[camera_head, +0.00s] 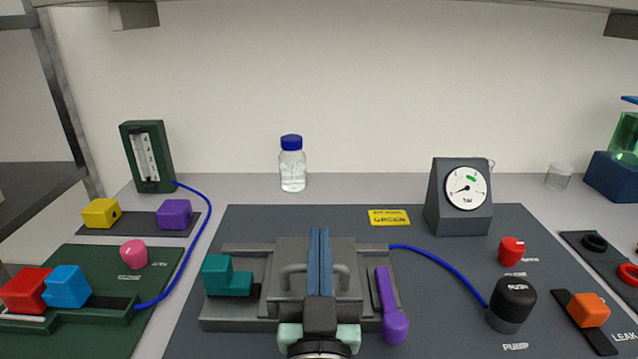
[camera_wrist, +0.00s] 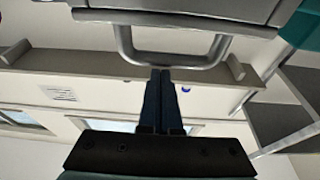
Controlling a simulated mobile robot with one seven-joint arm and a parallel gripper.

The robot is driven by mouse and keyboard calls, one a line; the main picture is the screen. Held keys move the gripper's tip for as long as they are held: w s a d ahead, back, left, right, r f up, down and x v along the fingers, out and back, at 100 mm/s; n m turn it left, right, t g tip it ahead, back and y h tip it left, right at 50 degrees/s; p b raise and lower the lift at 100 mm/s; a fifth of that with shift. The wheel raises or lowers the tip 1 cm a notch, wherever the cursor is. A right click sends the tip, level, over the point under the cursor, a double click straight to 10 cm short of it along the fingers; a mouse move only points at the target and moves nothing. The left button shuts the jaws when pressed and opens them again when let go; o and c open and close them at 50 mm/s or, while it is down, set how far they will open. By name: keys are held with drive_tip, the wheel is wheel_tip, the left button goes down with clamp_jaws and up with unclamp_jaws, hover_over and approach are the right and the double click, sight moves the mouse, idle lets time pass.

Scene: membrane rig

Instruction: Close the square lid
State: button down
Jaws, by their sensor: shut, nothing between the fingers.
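The square lid (camera_head: 345,255) is a grey plate with a U-shaped handle (camera_head: 284,280), in the middle of the grey rig (camera_head: 240,318) in the head view. I cannot tell its exact tilt. My gripper (camera_head: 320,232) has its blue fingers together, with nothing between them, and they stand in front of the lid, covering its middle and part of the handle. In the wrist view the finger tips (camera_wrist: 161,72) are just below the handle bar (camera_wrist: 170,60), and the lid's edge (camera_wrist: 190,12) shows at the top. I cannot tell whether the fingers touch the handle.
A teal stepped block (camera_head: 226,278) sits left of the lid and a purple lever (camera_head: 392,310) right of it. A blue hose (camera_head: 450,265) runs from the rig to a black knob (camera_head: 512,300). The gauge (camera_head: 461,200) stands behind at right. The dark board behind the rig is mostly clear.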

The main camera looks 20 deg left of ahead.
drive_tip(key=shift+s+d+f+t+b, duration=0.15)
drive_tip(key=shift+s+f+t+b, duration=0.35)
drive_tip(key=shift+b, duration=0.85)
drive_tip(key=shift+f, duration=0.1)
drive_tip(key=r+p, duration=0.2)
drive_tip(key=r, duration=0.1)
drive_tip(key=r+p, duration=0.1)
drive_tip(key=shift+w+r, duration=0.15)
drive_tip(key=shift+w, duration=0.25)
drive_tip(key=f+b+v, duration=0.1)
drive_tip(key=b+v, duration=0.2)
drive_tip(key=v, duration=0.7)
drive_tip(key=shift+w+f+b, duration=0.15)
drive_tip(key=shift+w+b, duration=0.15)
drive_tip(key=shift+b, duration=0.1)
drive_tip(key=s+d+r+m+t+h+p, duration=0.1)
drive_tip(key=r+p, duration=0.6)
drive_tip(key=r, duration=0.9)
drive_tip(key=d+r+m+t+h+p, duration=0.1)
drive_tip(key=r+p, duration=0.6)
drive_tip(key=r, duration=0.9)
drive_tip(key=s+d+r+t+h+p, duration=0.1)
drive_tip(key=d+r+t+h+p, duration=0.2)
drive_tip(key=r, duration=1.4)
drive_tip(key=d+t+p, duration=0.1)
drive_tip(key=d+p, duration=0.2)
drive_tip(key=p, duration=0.2)
drive_tip(key=shift+s+m, duration=0.35)
drive_tip(key=shift+m, duration=0.05)
